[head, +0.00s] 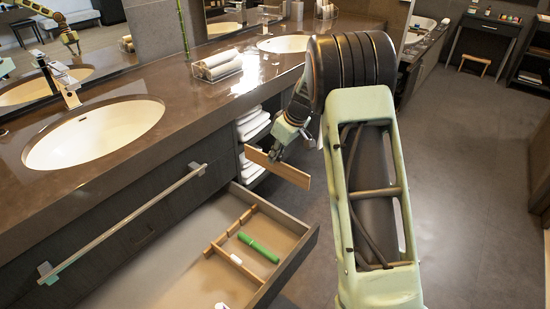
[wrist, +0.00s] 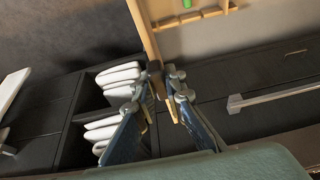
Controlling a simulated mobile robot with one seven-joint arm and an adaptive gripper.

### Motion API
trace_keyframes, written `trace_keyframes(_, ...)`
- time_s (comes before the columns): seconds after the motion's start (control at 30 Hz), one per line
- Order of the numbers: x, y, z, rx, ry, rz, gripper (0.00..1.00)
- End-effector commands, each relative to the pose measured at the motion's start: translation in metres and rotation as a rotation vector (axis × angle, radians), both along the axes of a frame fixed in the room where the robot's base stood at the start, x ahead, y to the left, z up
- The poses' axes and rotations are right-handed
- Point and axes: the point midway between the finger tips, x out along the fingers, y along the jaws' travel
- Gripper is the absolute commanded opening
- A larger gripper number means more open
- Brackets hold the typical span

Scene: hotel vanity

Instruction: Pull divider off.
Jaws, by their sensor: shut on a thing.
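A flat light-wood divider (head: 290,175) is held in my gripper (head: 275,152), tilted in the air near the far right corner of the open drawer (head: 312,238). In the head view it appears clear of the drawer. Other wooden divider strips (head: 227,262) remain in the drawer, beside a green cylindrical item (head: 258,247) and small white items.
Folded towels (head: 252,122) sit on an open shelf behind my gripper.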

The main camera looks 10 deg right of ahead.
Motion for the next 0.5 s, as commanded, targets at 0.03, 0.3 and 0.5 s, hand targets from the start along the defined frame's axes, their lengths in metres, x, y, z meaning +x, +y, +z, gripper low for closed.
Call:
trace_keyframes(0.03, 0.001, 0.000, 0.008, 0.001, -0.002, 0.000, 0.00)
trace_keyframes(0.3, 0.001, 0.000, 0.029, -0.001, -0.002, 0.000, 0.00)
trace_keyframes(0.5, 0.000, 0.000, 0.045, 0.000, -0.001, 0.000, 0.00)
